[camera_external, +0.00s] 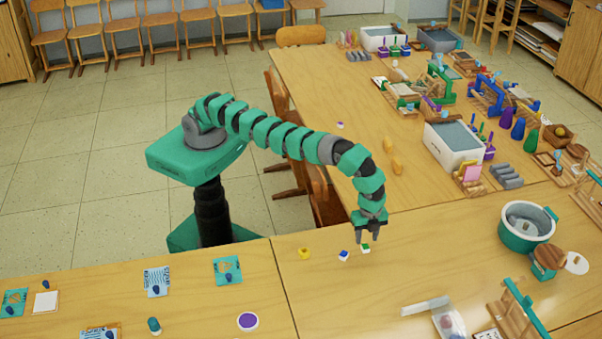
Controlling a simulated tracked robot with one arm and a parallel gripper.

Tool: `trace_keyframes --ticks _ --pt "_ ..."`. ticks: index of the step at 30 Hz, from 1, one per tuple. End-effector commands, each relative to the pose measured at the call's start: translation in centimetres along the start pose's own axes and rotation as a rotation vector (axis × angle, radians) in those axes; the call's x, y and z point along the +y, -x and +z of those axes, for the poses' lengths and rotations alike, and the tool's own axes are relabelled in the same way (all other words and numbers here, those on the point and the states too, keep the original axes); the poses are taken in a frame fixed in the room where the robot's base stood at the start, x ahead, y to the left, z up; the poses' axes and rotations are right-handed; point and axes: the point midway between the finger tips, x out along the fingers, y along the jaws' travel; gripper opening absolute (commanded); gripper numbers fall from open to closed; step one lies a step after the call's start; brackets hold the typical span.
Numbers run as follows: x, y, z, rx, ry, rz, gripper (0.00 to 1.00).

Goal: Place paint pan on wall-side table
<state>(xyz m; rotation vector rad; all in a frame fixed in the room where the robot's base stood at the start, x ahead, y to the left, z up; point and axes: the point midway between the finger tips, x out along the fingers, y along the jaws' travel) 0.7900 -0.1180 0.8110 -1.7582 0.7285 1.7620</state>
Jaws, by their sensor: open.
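Several small paint pans lie on the near table (420,265): a yellow one (304,253), a blue and white one (343,255) and a green and white one (364,248). My gripper (368,238) points down with its jaws open, just above or around the green pan; I cannot tell whether it touches it. The blue pan is just left of the gripper, and the yellow one is farther left. A small purple and white piece (340,125), perhaps another pan, lies on the long table behind (310,85). Which table is the wall-side one is unclear.
A teal pot (526,227) and a wooden stand (515,315) are at the right. White bins (453,143), bottles and racks crowd the long table's right side. Cards and a purple-topped round pot (248,321) lie at the left. Chairs (317,195) stand along the long table.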

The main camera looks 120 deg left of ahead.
Motion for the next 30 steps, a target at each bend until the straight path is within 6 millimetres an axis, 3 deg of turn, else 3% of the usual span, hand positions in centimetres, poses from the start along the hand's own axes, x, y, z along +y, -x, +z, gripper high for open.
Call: trace_keyframes --ticks 6,18,30 --pt "0.0 3.4 0.0 0.001 0.000 0.000 0.42" --pt "0.0 7.4 0.0 0.001 0.000 0.000 0.42" --pt "0.0 8.2 0.0 0.000 0.000 0.000 0.42"
